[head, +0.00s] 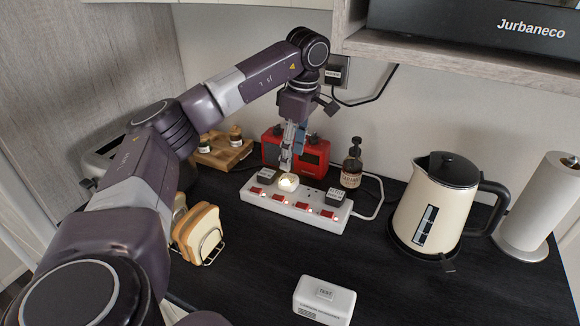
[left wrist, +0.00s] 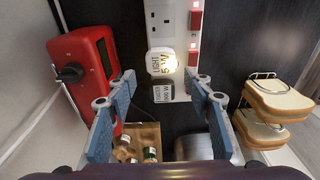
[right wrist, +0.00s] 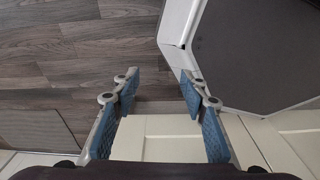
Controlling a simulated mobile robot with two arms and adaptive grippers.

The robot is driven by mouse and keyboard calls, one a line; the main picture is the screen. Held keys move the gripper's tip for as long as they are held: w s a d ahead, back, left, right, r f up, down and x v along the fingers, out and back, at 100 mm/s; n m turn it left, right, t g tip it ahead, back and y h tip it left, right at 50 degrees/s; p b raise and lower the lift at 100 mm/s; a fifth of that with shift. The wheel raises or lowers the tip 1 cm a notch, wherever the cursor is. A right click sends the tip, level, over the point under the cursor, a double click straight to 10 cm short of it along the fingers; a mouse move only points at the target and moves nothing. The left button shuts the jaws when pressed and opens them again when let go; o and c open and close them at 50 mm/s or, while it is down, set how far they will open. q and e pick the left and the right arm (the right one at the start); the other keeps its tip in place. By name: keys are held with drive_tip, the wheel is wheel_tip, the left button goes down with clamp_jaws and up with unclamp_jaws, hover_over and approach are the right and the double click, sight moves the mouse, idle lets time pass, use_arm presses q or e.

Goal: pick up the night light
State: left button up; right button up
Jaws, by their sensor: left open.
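The night light (head: 288,182) is a small, round, glowing white plug in the white power strip (head: 316,212) on the dark counter. In the left wrist view the lit night light (left wrist: 158,62), labelled LIGHT 5 W, sits beyond and between my open fingers. My left gripper (head: 287,163) points down just above it in the head view. In the left wrist view this gripper (left wrist: 160,82) is open with nothing between its pads. My right gripper (right wrist: 157,85) is open and empty above the floor and a pale cabinet front, outside the head view.
Dark plugs stand on both sides of the night light, left (head: 265,176) and right (head: 335,197). A red appliance (head: 312,153) and a dark bottle (head: 351,168) are behind the strip. A cream kettle (head: 436,205) stands right, a bread rack (head: 200,236) left.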

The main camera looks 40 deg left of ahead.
sight(289, 179)
use_arm(q)
drive_tip(key=shift+w+a+f, duration=0.1)
drive_tip(key=shift+a+f, duration=0.05)
drive_tip(key=shift+f, duration=0.1)
drive_tip(key=shift+s+f, duration=0.2)
drive_tip(key=shift+f, duration=0.65)
drive_tip(key=shift+s+f+p, duration=0.15)
drive_tip(key=shift+f+p, duration=0.15)
drive_tip(key=shift+p, duration=0.15)
drive_tip(key=f, duration=0.2)
drive_tip(key=f+p, duration=0.1)
drive_tip(key=shift+a+f, duration=0.25)
drive_tip(key=shift+f, duration=0.6)
drive_tip(key=c, duration=0.8)
drive_tip(key=shift+c, duration=0.6)
use_arm(e)
drive_tip(key=shift+s+d+r, duration=0.1)
drive_tip(key=shift+s+r, duration=0.2)
drive_tip(key=shift+r, duration=0.2)
drive_tip(key=shift+s+r, duration=0.25)
drive_tip(key=shift+r, duration=0.25)
use_arm(q)
drive_tip(key=shift+r, duration=0.1)
